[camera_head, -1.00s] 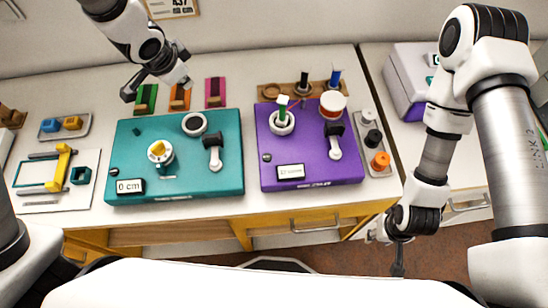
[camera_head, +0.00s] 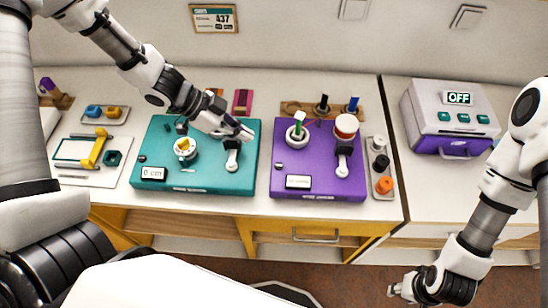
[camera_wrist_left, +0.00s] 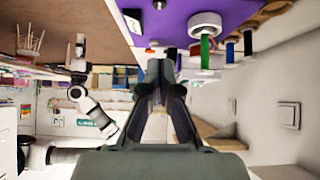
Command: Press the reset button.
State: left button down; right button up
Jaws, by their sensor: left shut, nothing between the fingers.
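No button with a readable reset label shows. A teal board (camera_head: 215,180) has a dial with a yellow knob (camera_head: 184,147), a black-and-white lever (camera_head: 232,155) and a "0 cm" display (camera_head: 153,173). A purple board (camera_head: 330,188) has a green peg (camera_head: 299,125), a lever (camera_head: 343,158) and a small dark knob (camera_head: 279,166). My left gripper (camera_head: 246,133) is shut and empty, above the right part of the teal board. In the left wrist view its fingers (camera_wrist_left: 161,62) point towards the purple board (camera_wrist_left: 165,22). My right gripper (camera_head: 394,289) is low at the right, its fingers unclear.
A tray with an orange knob (camera_head: 384,185) is right of the purple board. A yellow caliper-like tool (camera_head: 97,148) lies at left.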

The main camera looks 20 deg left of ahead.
pick_arm(q)
jog(key=b, duration=0.2)
send_over(283, 165)
jog(key=s+a, duration=0.1)
jog(key=a, duration=0.2)
notch_tip(283, 165, down, 6)
jog(key=shift+f, duration=0.25)
jog(key=f, duration=0.3)
jog(key=shift+d+f+p, duration=0.25)
jog(key=shift+d+p, duration=0.05)
jog(key=shift+p, duration=0.05)
jog(key=shift+w+a+f, duration=0.1)
jog(key=shift+a+f, duration=0.05)
jog(key=shift+f, duration=0.3)
